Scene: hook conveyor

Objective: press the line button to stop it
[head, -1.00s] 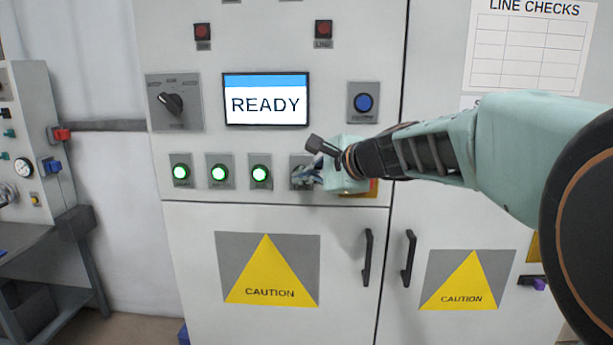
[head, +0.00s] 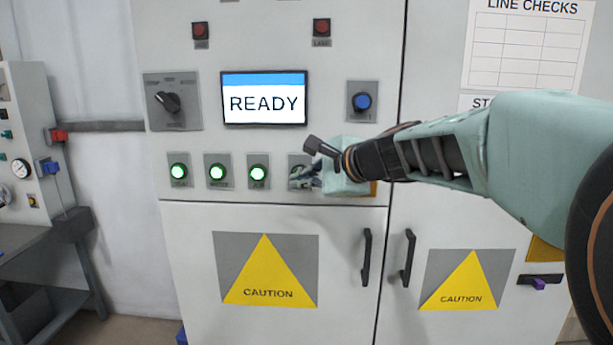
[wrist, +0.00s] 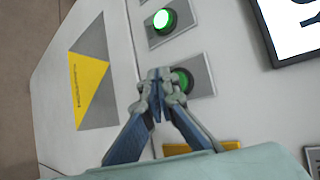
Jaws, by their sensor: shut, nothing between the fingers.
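The white control panel carries a row of green buttons. The fourth one, an unlit dark green button (wrist: 184,80), sits on a grey plate (wrist: 202,74). In the head view my gripper hides most of this button, and I cannot read its label. My gripper (head: 312,176) is shut and empty in front of that plate. In the wrist view its closed fingertips (wrist: 160,76) overlap the button's edge; I cannot tell whether they touch it. The screen (head: 264,98) above reads READY.
Three lit green buttons (head: 217,172) are to the left. A rotary switch (head: 170,102) and a blue button (head: 361,101) flank the screen. Two dark red lamps (head: 321,28) are above. A yellow plate (wrist: 202,147) is beside my fingers. Cabinet handles (head: 367,257) stick out below.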

